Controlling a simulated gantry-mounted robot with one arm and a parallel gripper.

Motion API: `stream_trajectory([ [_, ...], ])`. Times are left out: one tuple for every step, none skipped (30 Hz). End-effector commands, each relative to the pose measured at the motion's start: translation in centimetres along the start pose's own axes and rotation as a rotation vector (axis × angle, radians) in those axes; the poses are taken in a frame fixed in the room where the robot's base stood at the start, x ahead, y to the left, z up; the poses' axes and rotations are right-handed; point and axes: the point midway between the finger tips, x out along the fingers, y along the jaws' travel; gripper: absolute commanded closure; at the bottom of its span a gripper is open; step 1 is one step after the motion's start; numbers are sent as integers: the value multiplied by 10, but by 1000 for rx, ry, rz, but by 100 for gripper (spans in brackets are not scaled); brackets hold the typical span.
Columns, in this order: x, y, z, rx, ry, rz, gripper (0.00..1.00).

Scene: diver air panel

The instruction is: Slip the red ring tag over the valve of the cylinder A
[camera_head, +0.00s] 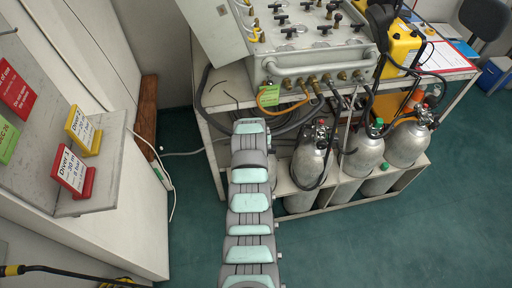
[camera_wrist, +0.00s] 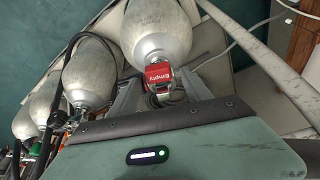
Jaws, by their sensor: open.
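The red tag (camera_wrist: 158,73), printed "Empty", is at the neck end of the nearest grey cylinder (camera_wrist: 160,25) in the wrist view. I cannot tell for sure whether its ring is around the valve, which is mostly hidden behind the tag. My gripper (camera_wrist: 161,88) is open, with one finger on each side of the tag and a gap on both sides. In the head view my arm covers the gripper, the tag and this cylinder. No letter A is readable on any cylinder.
More cylinders (camera_wrist: 90,72) stand in a row beside it; the head view shows them on the cart's lower rack (camera_head: 312,158). Dark hoses hang close to the valves. The air panel (camera_head: 315,45) overhangs them. A shelf (camera_head: 105,185) with sign cards is at left.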

Motion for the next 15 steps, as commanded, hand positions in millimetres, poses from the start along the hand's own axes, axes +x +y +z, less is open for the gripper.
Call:
stream_trajectory([
  [0, 0, 0, 0, 0, 0, 43],
  [-1, 0, 0, 0, 0, 0, 43],
  [-2, 0, 0, 0, 0, 0, 43],
  [-4, 0, 0, 0, 0, 0, 43],
  [-5, 0, 0, 0, 0, 0, 43],
  [-8, 0, 0, 0, 0, 0, 43],
  [-11, 0, 0, 0, 1, 0, 43],
  [-14, 0, -1, 0, 3, 0, 43],
  [-19, 0, -2, 0, 6, -1, 43],
  [-23, 0, -2, 0, 5, -1, 43],
  [-27, 0, -1, 0, 3, -1, 43],
  [-32, 0, -1, 0, 3, -1, 43],
  [-37, 0, -2, 0, 6, -1, 43],
  [-42, 0, -2, 0, 6, -1, 43],
  [-47, 0, -1, 0, 2, 0, 43],
])
